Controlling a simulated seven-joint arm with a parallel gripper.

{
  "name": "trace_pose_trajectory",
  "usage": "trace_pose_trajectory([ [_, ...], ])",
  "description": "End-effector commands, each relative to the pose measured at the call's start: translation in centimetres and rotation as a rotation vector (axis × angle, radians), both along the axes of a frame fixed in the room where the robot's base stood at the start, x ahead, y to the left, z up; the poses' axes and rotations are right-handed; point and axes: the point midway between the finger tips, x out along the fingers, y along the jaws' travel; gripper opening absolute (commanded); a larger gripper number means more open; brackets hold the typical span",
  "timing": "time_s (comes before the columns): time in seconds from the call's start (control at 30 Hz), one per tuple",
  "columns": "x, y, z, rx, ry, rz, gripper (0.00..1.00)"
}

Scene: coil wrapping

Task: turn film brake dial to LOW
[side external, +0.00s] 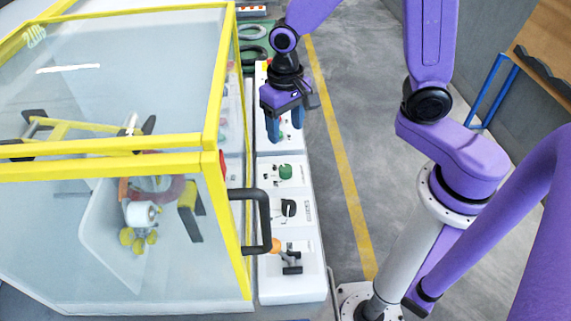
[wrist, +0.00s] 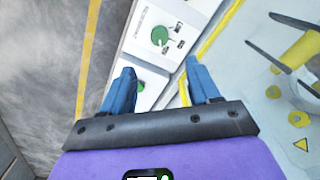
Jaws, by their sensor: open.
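The white control console (side external: 296,230) carries several controls, with labels too small to read, so I cannot tell for certain which one is the film brake dial. A green round knob (side external: 285,171) sits on one panel, and a black knob (side external: 288,208) is on the panel nearer the camera. My gripper (side external: 284,131) is open and empty, pointing down above the console, beyond the green knob. In the wrist view my gripper (wrist: 159,66) shows both blue fingers apart. A green knob (wrist: 160,36) with small labels lies ahead of them, and another green part (wrist: 140,86) shows between them.
A yellow-framed clear enclosure (side external: 215,90) with a black handle (side external: 264,222) stands left of the console. An orange part (side external: 275,245) and a black lever (side external: 291,263) are at the console's near end. The floor right of the console is clear, with a yellow line (side external: 340,150).

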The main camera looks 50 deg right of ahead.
Motion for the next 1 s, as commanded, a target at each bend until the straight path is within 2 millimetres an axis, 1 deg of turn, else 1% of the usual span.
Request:
trace_pose_trajectory([
  [0.03,-0.1,-0.1,-1.0,-0.003,0.005,0.0,0.61],
  [0.2,-0.1,-0.1,-3.6,-0.003,0.005,0.0,0.61],
  [0.6,-0.1,-0.1,-9.0,-0.003,0.003,0.0,0.61],
  [0.8,-0.1,0.0,-11.3,-0.002,0.002,0.001,0.61],
  [1.0,0.0,0.0,-12.6,0.0,0.0,0.001,0.61],
])
